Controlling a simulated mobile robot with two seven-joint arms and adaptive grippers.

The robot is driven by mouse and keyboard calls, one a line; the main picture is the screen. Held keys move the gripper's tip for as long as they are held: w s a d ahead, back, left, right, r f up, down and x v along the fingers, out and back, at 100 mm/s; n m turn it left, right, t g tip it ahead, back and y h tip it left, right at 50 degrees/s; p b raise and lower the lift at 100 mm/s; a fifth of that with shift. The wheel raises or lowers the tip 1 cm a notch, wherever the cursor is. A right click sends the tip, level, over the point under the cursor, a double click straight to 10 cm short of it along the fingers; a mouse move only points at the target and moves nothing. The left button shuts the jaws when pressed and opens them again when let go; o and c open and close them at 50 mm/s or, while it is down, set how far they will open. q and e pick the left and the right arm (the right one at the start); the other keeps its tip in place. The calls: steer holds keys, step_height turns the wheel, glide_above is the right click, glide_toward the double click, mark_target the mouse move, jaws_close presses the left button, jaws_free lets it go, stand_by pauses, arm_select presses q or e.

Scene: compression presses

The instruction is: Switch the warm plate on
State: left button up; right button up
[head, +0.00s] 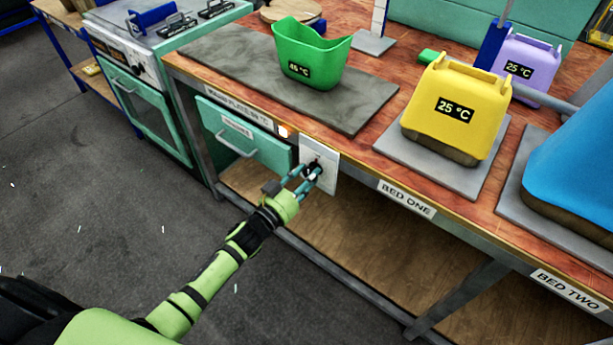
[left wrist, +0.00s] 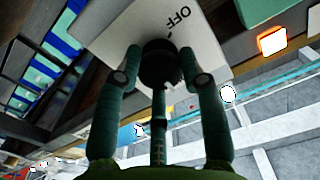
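The warm plate (head: 225,62) is a dark grey slab on the bench top, labelled on the front edge. Below it, a pale switch panel (head: 331,166) carries a black knob (head: 313,168). In the left wrist view the knob (left wrist: 159,64) sits on the panel (left wrist: 112,30), with "OFF" beside it. My left gripper (head: 312,176) is at the panel, its fingers on both sides of the knob and seemingly touching it. The knob's pointer is not clear. A small lamp (head: 284,131) glows orange-white left of the panel. My right gripper is out of view.
A green container (head: 312,48) reading 45 °C stands on the warm plate. A yellow container (head: 457,90) reading 25 °C stands on bed one. A teal drawer (head: 240,142) is left of the panel.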

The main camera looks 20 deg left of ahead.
arm_select(q)
steer(key=o, duration=0.4)
steer(key=shift+f, duration=0.2)
steer(key=v, duration=1.2)
steer(key=shift+r, duration=0.1)
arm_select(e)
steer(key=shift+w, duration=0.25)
